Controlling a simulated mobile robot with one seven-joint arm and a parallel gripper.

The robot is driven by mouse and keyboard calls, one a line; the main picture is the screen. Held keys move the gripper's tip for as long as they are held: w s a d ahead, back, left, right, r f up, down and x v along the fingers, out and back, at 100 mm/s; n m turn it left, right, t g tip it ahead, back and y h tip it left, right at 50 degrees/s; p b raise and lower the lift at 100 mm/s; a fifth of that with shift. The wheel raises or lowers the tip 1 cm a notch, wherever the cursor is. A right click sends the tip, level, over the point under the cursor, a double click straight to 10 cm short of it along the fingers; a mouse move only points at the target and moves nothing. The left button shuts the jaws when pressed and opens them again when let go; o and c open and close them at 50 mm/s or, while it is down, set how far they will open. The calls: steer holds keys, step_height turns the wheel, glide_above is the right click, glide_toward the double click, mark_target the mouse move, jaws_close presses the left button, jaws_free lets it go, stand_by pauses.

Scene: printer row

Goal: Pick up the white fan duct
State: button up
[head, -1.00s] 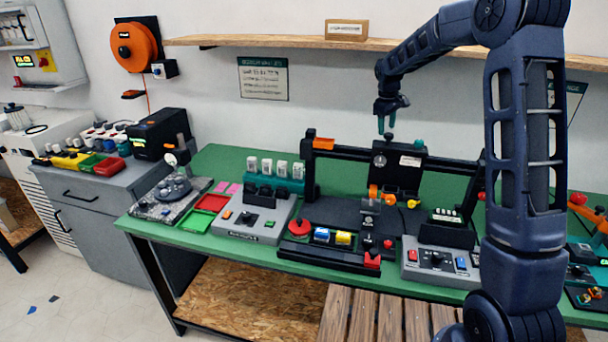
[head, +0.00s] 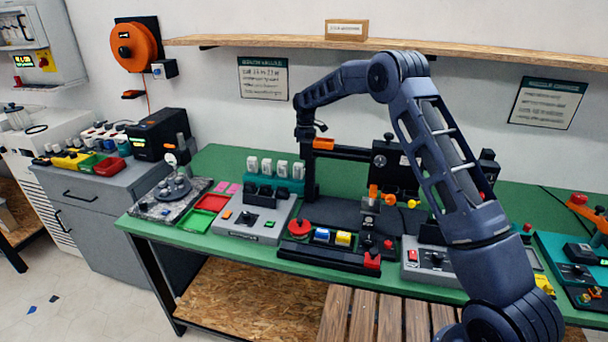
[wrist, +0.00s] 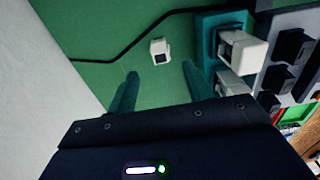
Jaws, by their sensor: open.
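A small white part with a dark square opening, likely the fan duct (wrist: 160,51), lies on the green bench top. It shows in the wrist view just beyond and between the fingertips of my gripper (wrist: 158,72). My gripper is open and empty, its two teal fingers apart and above the bench. I cannot make this white part out in the head view. Several similar white parts stand in a teal rack (head: 262,183). One of them (wrist: 242,50) shows in the wrist view, right of my fingers. In the head view my fingers are not clear.
A black printer frame (head: 345,152) stands at mid bench. A grey control box (head: 250,225) sits in front of the rack. A black cable (wrist: 120,52) crosses the bench, and the wall (wrist: 30,90) is close at the left in the wrist view. Green bench surrounds the loose white part.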

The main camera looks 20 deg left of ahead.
step_height(320, 180, down, 10)
steer(key=shift+a, duration=0.1)
steer(key=c, duration=0.8)
